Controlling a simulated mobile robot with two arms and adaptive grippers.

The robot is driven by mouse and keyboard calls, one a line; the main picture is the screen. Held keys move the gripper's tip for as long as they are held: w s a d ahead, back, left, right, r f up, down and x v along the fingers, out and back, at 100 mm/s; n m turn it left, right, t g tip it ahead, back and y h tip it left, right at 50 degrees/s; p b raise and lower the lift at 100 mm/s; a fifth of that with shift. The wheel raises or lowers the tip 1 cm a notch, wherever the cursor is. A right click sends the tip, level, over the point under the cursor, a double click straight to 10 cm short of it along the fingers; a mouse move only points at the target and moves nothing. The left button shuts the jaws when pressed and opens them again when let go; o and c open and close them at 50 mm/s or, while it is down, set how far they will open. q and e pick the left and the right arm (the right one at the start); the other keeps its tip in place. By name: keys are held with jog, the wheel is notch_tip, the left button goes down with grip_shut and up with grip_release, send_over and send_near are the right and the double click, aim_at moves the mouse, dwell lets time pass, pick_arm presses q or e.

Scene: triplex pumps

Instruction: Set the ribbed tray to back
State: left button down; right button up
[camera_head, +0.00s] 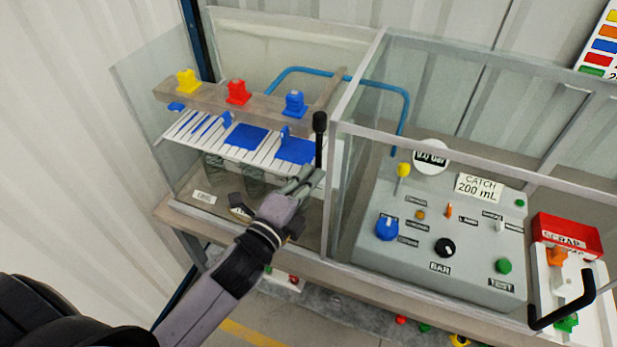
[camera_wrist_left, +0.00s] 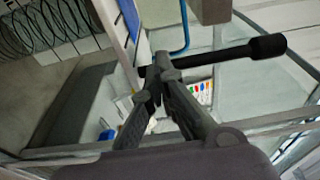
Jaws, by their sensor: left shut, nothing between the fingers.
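The white ribbed tray (camera_head: 262,160) with blue patches lies under a grey beam in the left glass-sided bay in the head view. Its edge seems to show at the upper left in the left wrist view (camera_wrist_left: 112,28). A black lever with a round-ended knob (camera_head: 320,122) stands upright at the tray's right end. It crosses the left wrist view sideways (camera_wrist_left: 265,48). My left gripper (camera_head: 308,178) is shut and empty, its fingertips close to the lever's lower part. In the left wrist view its fingertips (camera_wrist_left: 160,66) are together beside the rod; contact cannot be told.
Yellow, red (camera_head: 238,92) and blue blocks sit on the beam (camera_head: 210,97). Coil springs (camera_head: 215,165) stand below the tray. A glass partition (camera_head: 350,90) separates the grey control panel (camera_head: 440,255) at right. A blue pipe (camera_head: 385,86) runs behind. A red scrap box (camera_head: 567,235) stands far right.

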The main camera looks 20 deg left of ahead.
pick_arm(q)
jog(key=w+p, duration=0.1)
jog(key=w, duration=1.4)
jog(key=shift+d, duration=0.2)
jog(key=shift+r, duration=0.2)
jog(key=shift+a+r, duration=0.1)
